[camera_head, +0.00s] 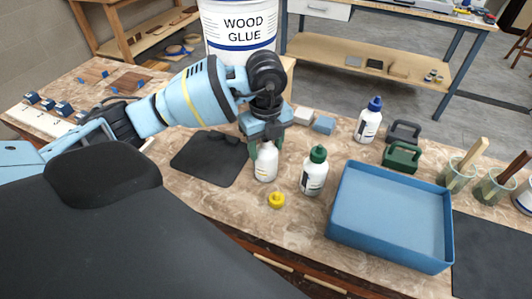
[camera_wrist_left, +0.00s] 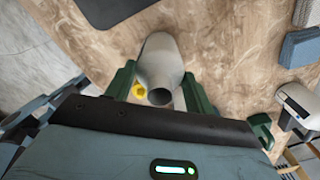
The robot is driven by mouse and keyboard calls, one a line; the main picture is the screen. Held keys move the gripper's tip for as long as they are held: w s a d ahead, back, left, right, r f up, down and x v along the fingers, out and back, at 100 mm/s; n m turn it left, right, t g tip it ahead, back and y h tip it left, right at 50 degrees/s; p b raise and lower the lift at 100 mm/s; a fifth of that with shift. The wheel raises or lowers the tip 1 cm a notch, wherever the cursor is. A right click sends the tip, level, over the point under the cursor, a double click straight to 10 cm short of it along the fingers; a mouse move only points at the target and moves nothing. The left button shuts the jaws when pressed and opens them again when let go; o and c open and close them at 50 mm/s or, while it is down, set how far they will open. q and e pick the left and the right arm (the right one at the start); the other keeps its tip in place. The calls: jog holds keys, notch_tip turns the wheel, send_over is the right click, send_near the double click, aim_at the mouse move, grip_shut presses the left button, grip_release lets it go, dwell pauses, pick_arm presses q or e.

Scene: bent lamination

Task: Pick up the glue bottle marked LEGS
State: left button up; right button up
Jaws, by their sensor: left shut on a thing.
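My left gripper (camera_head: 266,143) is shut on a white bottle (camera_head: 266,168) with an open top and no cap. The bottle stands upright at the table, and I cannot tell whether its base touches. In the left wrist view the bottle (camera_wrist_left: 160,62) is between the green fingers, its open neck towards the camera. A yellow cap (camera_head: 277,200) lies on the table just in front of it. A green-capped white bottle (camera_head: 313,175) stands close to its right, and a blue-capped one (camera_head: 368,126) farther back. No LEGS marking is readable on any bottle. My right gripper is out of view.
A blue tray (camera_head: 345,240) stands empty at the right. A dark mat (camera_head: 205,168) lies left of the held bottle. A large wood glue bucket (camera_head: 240,30) stands behind.

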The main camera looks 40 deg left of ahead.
aim_at(266, 139)
pick_arm(q)
jog(key=shift+r, duration=0.1)
jog(key=shift+r, duration=0.5)
notch_tip(266, 139, up, 2)
jog(key=shift+r, duration=0.2)
jog(key=s+d, duration=0.2)
jog(key=s, duration=0.5)
jog(key=s+d+r, duration=0.1)
jog(key=s+d, duration=0.1)
jog(key=s, duration=0.6)
jog(key=shift+s+r, duration=0.2)
jog(key=shift+r, duration=0.05)
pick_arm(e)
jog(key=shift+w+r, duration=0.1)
